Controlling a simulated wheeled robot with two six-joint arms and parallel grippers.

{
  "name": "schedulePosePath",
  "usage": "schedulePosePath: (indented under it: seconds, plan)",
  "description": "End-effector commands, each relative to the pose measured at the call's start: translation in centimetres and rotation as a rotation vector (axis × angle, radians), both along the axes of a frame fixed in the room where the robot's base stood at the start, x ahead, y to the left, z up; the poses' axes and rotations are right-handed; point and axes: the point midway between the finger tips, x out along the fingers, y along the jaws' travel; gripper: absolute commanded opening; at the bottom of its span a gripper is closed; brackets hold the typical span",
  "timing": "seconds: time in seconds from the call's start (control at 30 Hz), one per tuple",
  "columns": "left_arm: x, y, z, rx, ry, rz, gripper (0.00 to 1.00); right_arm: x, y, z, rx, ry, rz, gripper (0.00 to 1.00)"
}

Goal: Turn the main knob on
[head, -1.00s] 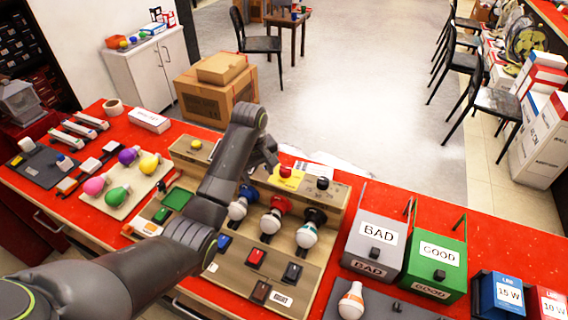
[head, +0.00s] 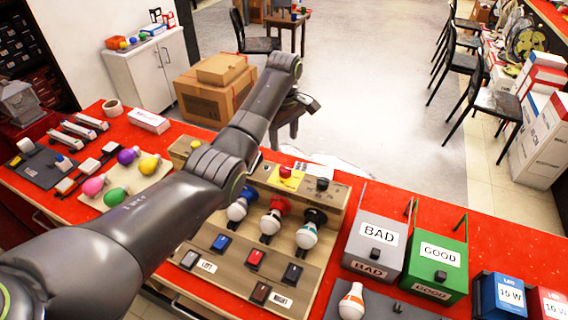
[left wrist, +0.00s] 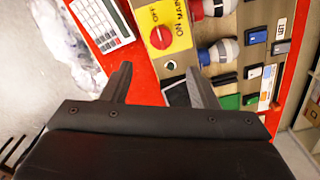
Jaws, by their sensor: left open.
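The main knob is a red round knob (head: 286,172) on a yellow plate at the back of the wooden test panel (head: 345,196). In the left wrist view the red knob (left wrist: 160,37) sits on the yellow plate (left wrist: 175,14), marked OFF and ON MAIN. I cannot tell for sure which mark it points to. My left gripper (left wrist: 158,69) is open and empty. Its fingers are apart from the knob, which shows beyond them, above the gap in the wrist picture. In the head view the left gripper (head: 285,130) hangs behind the panel's back edge. My right gripper is not in view.
A black knob (head: 322,184) stands right of the red one. White bulbs in sockets (head: 270,222) and several rocker switches (head: 256,258) lie in front. A grey BAD box (head: 376,238) and a green GOOD box (head: 437,262) stand right.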

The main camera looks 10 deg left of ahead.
Motion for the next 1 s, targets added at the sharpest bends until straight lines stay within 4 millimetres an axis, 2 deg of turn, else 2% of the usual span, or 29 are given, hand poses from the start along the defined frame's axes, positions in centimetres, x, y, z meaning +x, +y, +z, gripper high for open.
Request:
schedulePosePath:
  seconds: [0.2,0.4,0.63,1.0]
  plan:
    - [-0.2,0.0,-4.8,0.001,0.005,-0.001,0.54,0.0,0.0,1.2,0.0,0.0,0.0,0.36]
    - [-0.1,0.0,-8.4,0.001,0.004,-0.001,0.54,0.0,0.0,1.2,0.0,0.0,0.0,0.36]
    - [0.0,0.0,-10.2,0.001,-0.001,-0.001,0.54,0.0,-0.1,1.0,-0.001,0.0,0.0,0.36]
    - [0.0,0.0,-10.6,0.001,-0.001,-0.001,0.53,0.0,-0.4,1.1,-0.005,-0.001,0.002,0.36]
